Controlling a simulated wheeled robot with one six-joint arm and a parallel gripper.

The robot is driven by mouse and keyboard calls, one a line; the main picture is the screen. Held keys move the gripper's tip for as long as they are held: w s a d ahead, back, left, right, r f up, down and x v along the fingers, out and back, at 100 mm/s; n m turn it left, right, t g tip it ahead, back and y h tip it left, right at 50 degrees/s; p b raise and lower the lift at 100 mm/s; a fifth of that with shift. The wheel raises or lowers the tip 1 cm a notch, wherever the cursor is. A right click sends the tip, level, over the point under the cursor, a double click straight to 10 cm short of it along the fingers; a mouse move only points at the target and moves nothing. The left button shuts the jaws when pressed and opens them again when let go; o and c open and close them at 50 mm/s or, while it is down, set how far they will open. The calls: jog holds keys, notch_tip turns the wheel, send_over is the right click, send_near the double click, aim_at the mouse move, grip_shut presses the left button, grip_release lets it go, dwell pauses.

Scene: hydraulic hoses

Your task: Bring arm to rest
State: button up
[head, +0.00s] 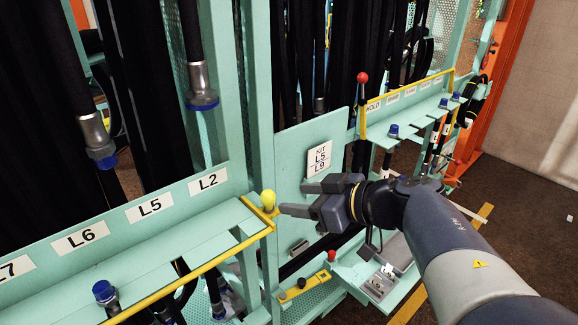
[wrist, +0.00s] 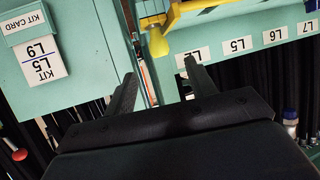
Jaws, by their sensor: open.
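My gripper (head: 292,198) is open and empty in the head view, in front of the teal rack. Its fingers point left, and the yellow knob (head: 268,199) shows just beyond the lower finger; I cannot tell the exact gap. My arm reaches in from the lower right. In the wrist view the two fingers (wrist: 160,82) stand apart with nothing between them, and the yellow knob (wrist: 157,43) shows beyond them.
A teal shelf with a yellow edge (head: 190,272) carries labels L7, L6, L5 and L2 (head: 208,182). Black hoses with blue-capped ends (head: 202,98) hang behind. A red-topped lever (head: 362,78) stands right of the card. A small tray (head: 378,283) is below my arm. Floor is open at right.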

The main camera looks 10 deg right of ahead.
aim_at(262, 196)
jog(key=x, duration=1)
jog(key=shift+w+a+f+b, duration=0.15)
jog(key=shift+w+a+b, duration=0.1)
jog(key=shift+b, duration=0.1)
jog(key=shift+w+r, duration=0.1)
jog(key=shift+r, duration=0.35)
jog(key=shift+f, duration=0.15)
jog(key=shift+f, duration=0.35)
jog(key=v, duration=1.1)
jog(key=x, duration=1)
jog(key=shift+w+a+f, duration=0.15)
jog(key=shift+a, duration=0.2)
notch_tip(262, 196, up, 10)
jog(key=p, duration=0.2)
jog(key=shift+f+p, duration=0.15)
jog(key=shift+p, duration=0.25)
